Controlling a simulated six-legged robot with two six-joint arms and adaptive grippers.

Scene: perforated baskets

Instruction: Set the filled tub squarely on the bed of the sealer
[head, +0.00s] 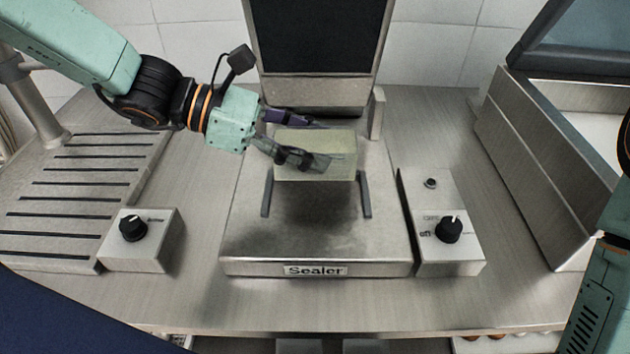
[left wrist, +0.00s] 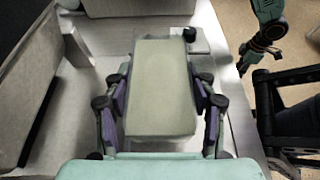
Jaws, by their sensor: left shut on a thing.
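The filled tub (head: 330,170) is a pale, greenish-grey block with a flat top; its contents cannot be made out. My left gripper (head: 322,147) is shut on it, one finger on each long side, as the left wrist view shows the tub (left wrist: 163,60) between the fingers.
The sealer's raised dark lid (head: 318,40) stands behind the tub. Knob boxes flank the bed, at left (head: 145,245) and right (head: 448,240). A slatted drainer (head: 85,185) lies at left; a steel-sided unit (head: 530,160) stands at right.

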